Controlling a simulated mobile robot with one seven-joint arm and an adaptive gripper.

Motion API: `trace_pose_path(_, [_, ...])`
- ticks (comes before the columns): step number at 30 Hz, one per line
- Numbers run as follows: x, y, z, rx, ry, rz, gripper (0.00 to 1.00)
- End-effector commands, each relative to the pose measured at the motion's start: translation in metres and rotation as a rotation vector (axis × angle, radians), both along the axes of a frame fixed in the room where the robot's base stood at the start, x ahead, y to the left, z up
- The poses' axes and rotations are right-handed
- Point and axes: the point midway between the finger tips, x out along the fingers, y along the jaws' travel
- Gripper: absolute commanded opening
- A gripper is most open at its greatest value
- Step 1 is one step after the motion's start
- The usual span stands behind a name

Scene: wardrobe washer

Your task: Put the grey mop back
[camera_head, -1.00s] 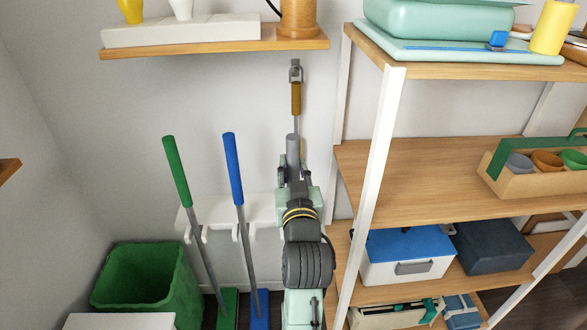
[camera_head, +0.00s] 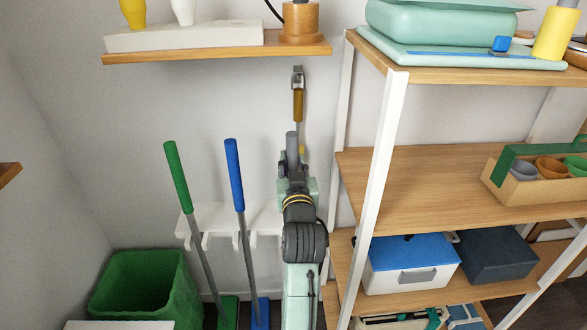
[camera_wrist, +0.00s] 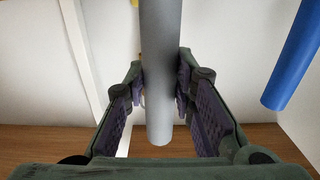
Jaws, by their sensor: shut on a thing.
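The grey mop's handle (camera_head: 292,143) stands about upright in front of the back wall. My gripper (camera_head: 293,165) is shut around it near its top. In the wrist view the grey handle (camera_wrist: 160,60) runs between the two pads of my gripper (camera_wrist: 162,95). The mop's lower part is hidden behind my arm in the head view. A white wall rack (camera_head: 215,214) with hooks is to the left, partly hidden by my arm. A green-handled tool (camera_head: 177,176) and a blue-handled tool (camera_head: 234,175) hang there.
A white-framed wooden shelf unit (camera_head: 384,150) stands close on the right. A wooden wall shelf (camera_head: 215,53) is above. A brown-handled thing (camera_head: 298,104) hangs on the wall behind my gripper. A green bin (camera_head: 140,288) is at lower left.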

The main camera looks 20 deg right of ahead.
Motion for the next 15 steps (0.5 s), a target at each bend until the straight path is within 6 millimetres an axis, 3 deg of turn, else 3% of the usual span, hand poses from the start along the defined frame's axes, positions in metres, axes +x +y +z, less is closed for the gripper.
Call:
trace_pose_path(9, [0.024,-0.007,0.001,-0.003,-0.006,-0.001,0.0])
trace_pose_path(15, [0.023,-0.007,-0.013,-0.003,-0.006,-0.001,0.0])
